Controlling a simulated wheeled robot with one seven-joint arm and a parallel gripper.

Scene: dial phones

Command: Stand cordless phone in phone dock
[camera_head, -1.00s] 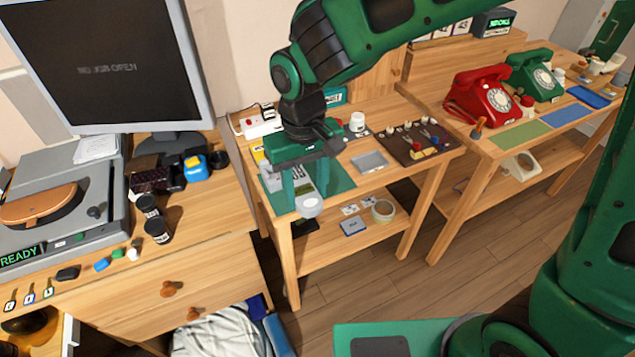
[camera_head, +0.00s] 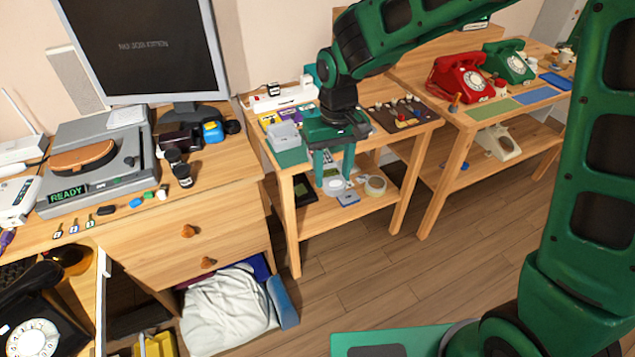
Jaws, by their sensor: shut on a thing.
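My gripper (camera_head: 335,160) points down at the front edge of the small middle table. Its fingers are shut on a pale grey cordless phone (camera_head: 334,184), whose rounded lower end shows between and below the fingertips. The rest of the phone is largely hidden by the gripper. The phone is clear of the tabletop, in front of the table edge. I cannot pick out the phone dock for certain. A white device with a small display (camera_head: 17,202) stands at the far left edge of the desk, partly cut off, and may be it.
A translucent box (camera_head: 284,136) sits on the middle table. Red (camera_head: 462,78) and green (camera_head: 508,62) dial phones stand at right. The floor between is open.

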